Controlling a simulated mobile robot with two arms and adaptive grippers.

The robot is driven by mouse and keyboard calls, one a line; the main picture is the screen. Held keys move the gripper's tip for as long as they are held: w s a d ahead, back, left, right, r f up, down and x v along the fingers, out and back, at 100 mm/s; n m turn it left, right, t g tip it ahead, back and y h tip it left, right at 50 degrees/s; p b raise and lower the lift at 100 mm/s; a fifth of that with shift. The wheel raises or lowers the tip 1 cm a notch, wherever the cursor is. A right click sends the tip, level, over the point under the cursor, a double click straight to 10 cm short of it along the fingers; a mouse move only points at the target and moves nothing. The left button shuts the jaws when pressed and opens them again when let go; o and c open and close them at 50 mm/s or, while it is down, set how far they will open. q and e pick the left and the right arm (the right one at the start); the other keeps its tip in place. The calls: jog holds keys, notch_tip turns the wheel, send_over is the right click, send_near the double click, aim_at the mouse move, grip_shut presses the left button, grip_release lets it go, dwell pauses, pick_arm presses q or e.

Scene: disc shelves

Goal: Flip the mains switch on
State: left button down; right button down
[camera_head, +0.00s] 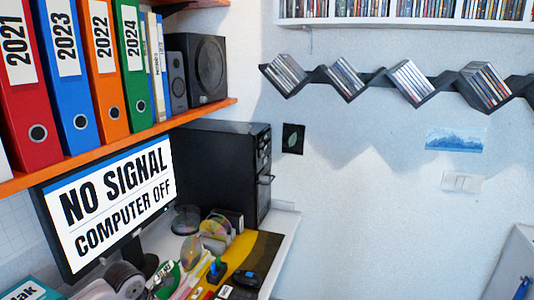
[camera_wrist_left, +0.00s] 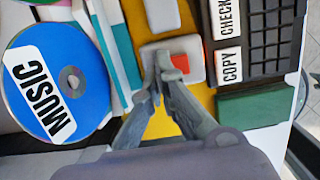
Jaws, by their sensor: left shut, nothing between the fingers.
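My left gripper (camera_wrist_left: 166,68) shows in the left wrist view, shut and empty, with its fingertips together. The tips are over a pale block with a red part (camera_wrist_left: 181,63) that looks like a switch; they hide some of it, and I cannot tell if they touch it or which way it is set. The monitor (camera_head: 120,205) reads "NO SIGNAL COMPUTER OFF". The black computer tower (camera_head: 222,168) stands behind it. My right gripper is not in view.
In the wrist view, a blue "MUSIC" disc (camera_wrist_left: 88,62) lies left of the gripper, and a dark keypad with "CHECK" and "COPY" labels (camera_wrist_left: 271,40) lies right. The desk is crowded. An orange shelf (camera_head: 120,140) with binders overhangs the monitor.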

pick_arm(q)
notch_tip(320, 180, up, 7)
jog(key=s+p, duration=0.1)
jog(key=p, duration=0.3)
jog(key=shift+s+a+p, duration=0.2)
jog(key=shift+p, duration=0.1)
jog(key=shift+f, duration=0.15)
